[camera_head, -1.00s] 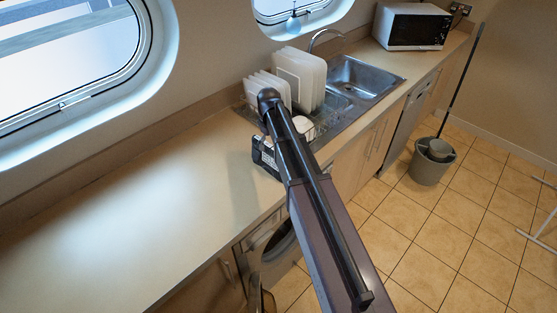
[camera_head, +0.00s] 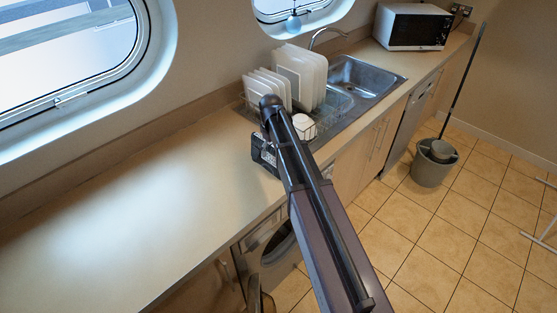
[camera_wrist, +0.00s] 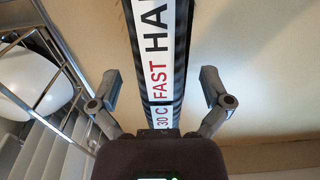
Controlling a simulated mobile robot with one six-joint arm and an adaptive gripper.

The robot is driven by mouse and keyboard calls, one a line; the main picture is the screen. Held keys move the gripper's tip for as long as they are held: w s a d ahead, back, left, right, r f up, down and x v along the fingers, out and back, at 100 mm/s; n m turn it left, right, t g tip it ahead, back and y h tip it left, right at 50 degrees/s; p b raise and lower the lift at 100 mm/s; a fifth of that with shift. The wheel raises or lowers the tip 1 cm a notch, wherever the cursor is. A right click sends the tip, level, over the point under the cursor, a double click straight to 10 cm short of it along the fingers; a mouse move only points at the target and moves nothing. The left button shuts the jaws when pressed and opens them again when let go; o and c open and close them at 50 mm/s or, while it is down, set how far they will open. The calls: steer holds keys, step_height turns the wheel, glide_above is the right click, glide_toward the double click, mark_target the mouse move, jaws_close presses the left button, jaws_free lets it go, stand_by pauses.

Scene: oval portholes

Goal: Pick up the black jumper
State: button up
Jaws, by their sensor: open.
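A black thing with a white label in red and black lettering (camera_wrist: 160,45) lies between the fingers of my gripper (camera_wrist: 161,80) in the wrist view. Its upper end runs out of the picture. I cannot tell from its shape whether it is the black jumper; no other black jumper shows. My gripper is open, one finger on each side, with visible gaps to the thing. In the head view, a black and white thing (camera_head: 261,150) stands on the counter beside the dish rack, partly hidden by my arm. My fingers cannot be made out there.
The dish rack (camera_head: 250,108) holds white plates (camera_head: 304,75) and a white cup (camera_head: 304,126). The sink (camera_head: 362,78) and microwave (camera_head: 412,26) are beyond. The counter (camera_head: 130,225) is bare at the left. A grey mop bucket (camera_head: 433,165) stands on the tiled floor.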

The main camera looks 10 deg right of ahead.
steer(key=shift+f, duration=0.55)
jaws_close()
stand_by(0.4)
